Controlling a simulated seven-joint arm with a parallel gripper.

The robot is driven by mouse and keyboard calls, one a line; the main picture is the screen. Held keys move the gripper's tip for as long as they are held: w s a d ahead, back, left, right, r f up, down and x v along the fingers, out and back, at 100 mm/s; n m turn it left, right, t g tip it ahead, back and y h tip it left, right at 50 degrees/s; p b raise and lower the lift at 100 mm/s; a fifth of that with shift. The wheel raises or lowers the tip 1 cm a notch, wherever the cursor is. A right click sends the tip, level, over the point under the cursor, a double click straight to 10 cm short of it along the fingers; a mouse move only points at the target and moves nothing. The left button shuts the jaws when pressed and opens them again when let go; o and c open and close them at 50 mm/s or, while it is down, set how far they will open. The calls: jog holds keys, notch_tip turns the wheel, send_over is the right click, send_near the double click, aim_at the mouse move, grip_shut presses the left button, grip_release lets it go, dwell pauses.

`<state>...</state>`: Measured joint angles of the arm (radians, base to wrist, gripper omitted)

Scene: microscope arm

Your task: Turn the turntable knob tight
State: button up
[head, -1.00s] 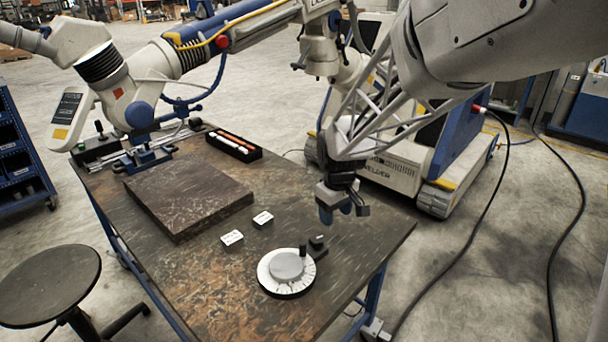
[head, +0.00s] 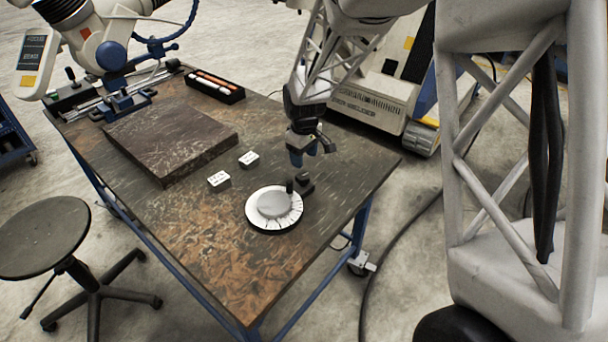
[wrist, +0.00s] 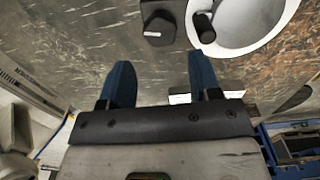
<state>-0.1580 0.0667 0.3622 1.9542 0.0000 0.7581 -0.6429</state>
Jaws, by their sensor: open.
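The turntable (head: 257,218) is a white graduated disc with a grey centre, near the right edge of the table. A black upright peg (head: 290,187) stands at its rim; it also shows in the wrist view (wrist: 204,27). Beside the disc sits a small black block with a dark knob (head: 304,182), whose white mark shows in the wrist view (wrist: 155,33). Which one is the turntable knob is not certain. My gripper (head: 306,157) is open and empty above the table, just behind the block. Its blue fingers (wrist: 160,80) point towards the block and peg, apart from both.
Two small white blocks (head: 219,180) (head: 249,160) lie left of the turntable. A dark flat slab (head: 170,143) and a black tray (head: 215,88) are farther back. A microscope arm (head: 112,55) stands at the back left. A stool (head: 43,235) is at the left.

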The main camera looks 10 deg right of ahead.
aim_at(304, 176)
jog(key=shift+f, duration=0.2)
jog(key=shift+f, duration=3.7)
jog(key=shift+c, duration=0.4)
jog(key=c, duration=0.6)
jog(key=shift+o, duration=0.2)
